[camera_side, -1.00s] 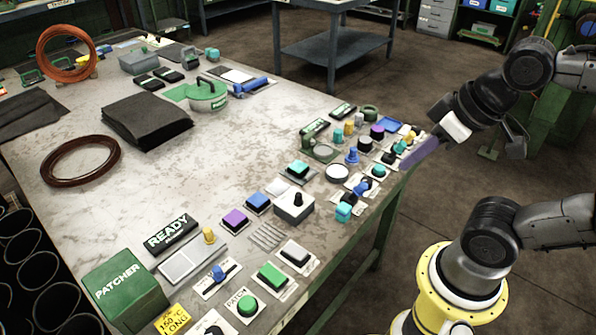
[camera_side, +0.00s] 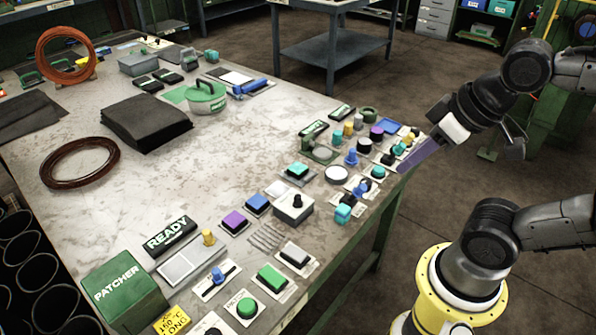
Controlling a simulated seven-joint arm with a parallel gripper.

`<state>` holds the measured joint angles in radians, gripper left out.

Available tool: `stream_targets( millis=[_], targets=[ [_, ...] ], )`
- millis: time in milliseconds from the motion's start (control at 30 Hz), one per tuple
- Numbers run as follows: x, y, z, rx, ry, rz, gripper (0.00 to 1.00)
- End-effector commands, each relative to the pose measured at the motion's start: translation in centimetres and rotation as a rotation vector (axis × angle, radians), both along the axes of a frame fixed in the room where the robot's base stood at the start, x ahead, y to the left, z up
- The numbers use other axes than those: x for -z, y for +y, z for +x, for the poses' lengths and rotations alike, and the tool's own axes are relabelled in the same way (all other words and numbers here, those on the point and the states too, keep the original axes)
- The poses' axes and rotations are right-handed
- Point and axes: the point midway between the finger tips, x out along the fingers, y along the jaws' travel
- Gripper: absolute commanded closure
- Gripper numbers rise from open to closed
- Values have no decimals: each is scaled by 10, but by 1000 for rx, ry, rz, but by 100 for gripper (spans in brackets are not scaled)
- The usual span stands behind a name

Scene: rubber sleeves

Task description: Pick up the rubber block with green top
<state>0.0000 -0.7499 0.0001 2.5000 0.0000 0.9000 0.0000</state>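A block with a green top (camera_side: 272,276) sits on a small white plate near the front edge of the workbench (camera_side: 180,180). A teal-topped block (camera_side: 297,170) sits farther back, and a round green button (camera_side: 246,307) lies in front of the green-topped block. My gripper (camera_side: 468,150) hangs in the air off the bench's right edge, far from the green-topped block. Its purple finger and a dark finger look spread apart, with nothing visible between them.
Several knobs and buttons (camera_side: 363,145) crowd the bench's right edge. Nearby are a purple block (camera_side: 234,222), a blue block (camera_side: 257,203), a white box with a black knob (camera_side: 294,207) and a green PATCHER box (camera_side: 125,289). The bench's middle is mostly clear.

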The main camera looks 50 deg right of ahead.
Motion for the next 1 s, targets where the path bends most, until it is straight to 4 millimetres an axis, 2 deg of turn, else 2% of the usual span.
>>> stream_targets(
  millis=[33,400,733,867,1000],
  targets=[
    [0,0,0,0,0,0,69],
    [0,0,0,0,0,0,5],
    [-2,0,-1,-19,5,-10,5],
    [-28,0,13,-42,-31,-24,5],
    [-59,-2,49,-62,-20,-40,5]
  ],
)
